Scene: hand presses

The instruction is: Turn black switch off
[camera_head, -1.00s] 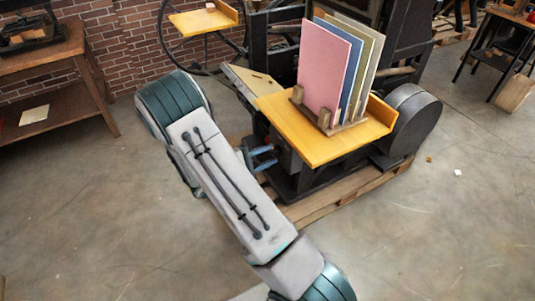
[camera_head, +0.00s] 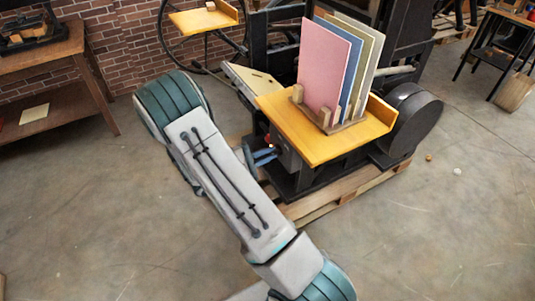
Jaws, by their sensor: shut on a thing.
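My gripper (camera_head: 264,157) shows small and partly hidden behind my pale arm, low beside the press. Its bluish fingers are at the side of a dark box (camera_head: 288,156) under the orange board. They look closed at the box's left side, where the black switch would be hidden between them; I cannot make out the switch or its position. A small red spot (camera_head: 268,139) and a tiny yellow spot show just above the fingers.
The orange board (camera_head: 318,150) overhangs the box and bears a wooden rack with several coloured sheets (camera_head: 326,66). The press stands on a wooden pallet (camera_head: 340,196). A brown table (camera_head: 40,58) stands at left. The floor in front is clear.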

